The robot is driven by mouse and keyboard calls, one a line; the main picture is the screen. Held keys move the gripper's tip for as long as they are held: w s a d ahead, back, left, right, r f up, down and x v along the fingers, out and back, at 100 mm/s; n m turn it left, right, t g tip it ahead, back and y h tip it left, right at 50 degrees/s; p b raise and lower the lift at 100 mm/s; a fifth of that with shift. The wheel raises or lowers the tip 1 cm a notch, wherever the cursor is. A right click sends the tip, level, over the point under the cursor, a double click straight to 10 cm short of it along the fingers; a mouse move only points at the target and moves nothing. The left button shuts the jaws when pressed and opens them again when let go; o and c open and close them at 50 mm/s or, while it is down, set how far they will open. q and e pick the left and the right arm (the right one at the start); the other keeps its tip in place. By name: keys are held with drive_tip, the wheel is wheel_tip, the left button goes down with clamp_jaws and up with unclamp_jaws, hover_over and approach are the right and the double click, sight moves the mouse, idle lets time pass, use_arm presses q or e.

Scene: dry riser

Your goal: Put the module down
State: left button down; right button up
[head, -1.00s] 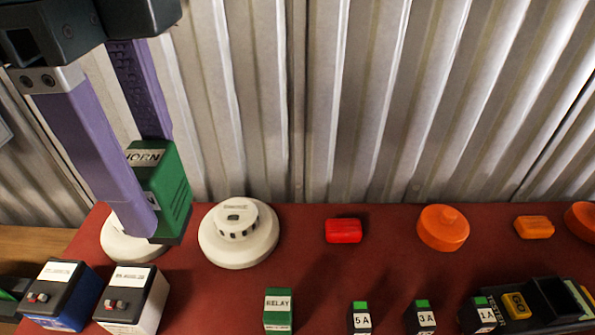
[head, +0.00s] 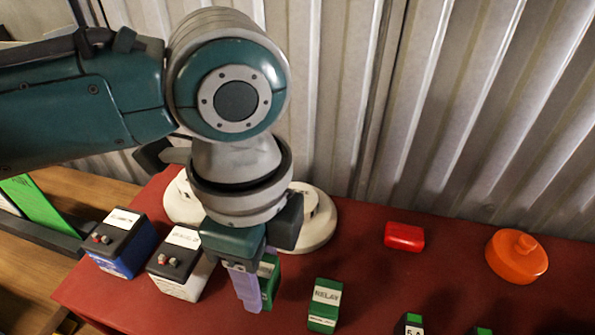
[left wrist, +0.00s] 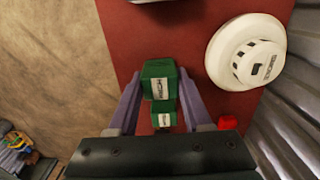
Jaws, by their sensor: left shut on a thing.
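My left gripper (head: 252,285) points down over the red table top, and its near purple finger shows while the other is mostly hidden. It is shut on a green module (head: 269,278) labelled HORN, which is partly covered by the finger in the head view. In the left wrist view the HORN module (left wrist: 158,84) sits between both purple fingers (left wrist: 160,100). A green RELAY module (head: 325,304) stands upright just to the right of it. I cannot tell whether the held module touches the table. My right gripper is not in view.
A white battery (head: 181,262) and a blue one (head: 122,242) stand left of the gripper. White round detectors (head: 318,222) sit behind it. A red unit (head: 404,236) and an orange sounder (head: 516,256) lie to the right. A corrugated metal wall (head: 430,110) closes the back.

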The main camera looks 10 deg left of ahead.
use_arm(q)
drive_tip(key=shift+f, duration=0.95)
drive_tip(key=shift+f, duration=0.2)
drive_tip(key=shift+c, duration=1.7)
unclamp_jaws()
wheel_tip(320, 180, up, 12)
drive_tip(key=shift+r+p, duration=0.2)
drive_tip(key=shift+p, duration=0.4)
drive_tip(key=s+d+f+n+t+h, duration=0.1)
drive_tip(key=s+d+f+n+h, duration=0.25)
drive_tip(key=s+d+n, duration=0.2)
drive_tip(key=s+a+f+n+t+y, duration=0.1)
drive_tip(key=s+a+n, duration=0.2)
drive_tip(key=a+n, duration=0.2)
drive_tip(key=s+a+f+n+t+y, duration=0.1)
drive_tip(key=s+a+n+y, duration=0.1)
drive_tip(key=a+n, duration=0.4)
drive_tip(key=s+a, duration=0.1)
drive_tip(key=a, duration=0.3)
drive_tip(key=shift+s+f+t, duration=0.3)
drive_tip(key=shift+f, duration=0.05)
